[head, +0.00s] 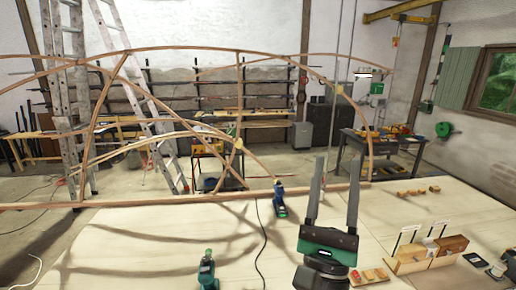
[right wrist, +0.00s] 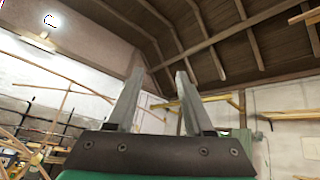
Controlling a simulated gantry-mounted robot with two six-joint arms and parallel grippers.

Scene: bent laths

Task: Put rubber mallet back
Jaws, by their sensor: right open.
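My right gripper (head: 335,166) stands over the pale workbench (head: 150,232) in the head view, fingers pointing up and away. Its two fingers are apart with nothing between them. In the right wrist view the fingers (right wrist: 160,75) are also spread and empty, with the roof and wall behind them. I cannot make out a rubber mallet for certain in either view. My left gripper is not in view.
A bent-lath frame (head: 240,110) arches along the bench's far side. Two green-and-black power tools (head: 279,203) (head: 207,270) stand on the bench by a black cable. Wooden blocks (head: 452,245) and small pieces (head: 418,191) lie at right. The bench's left middle is clear.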

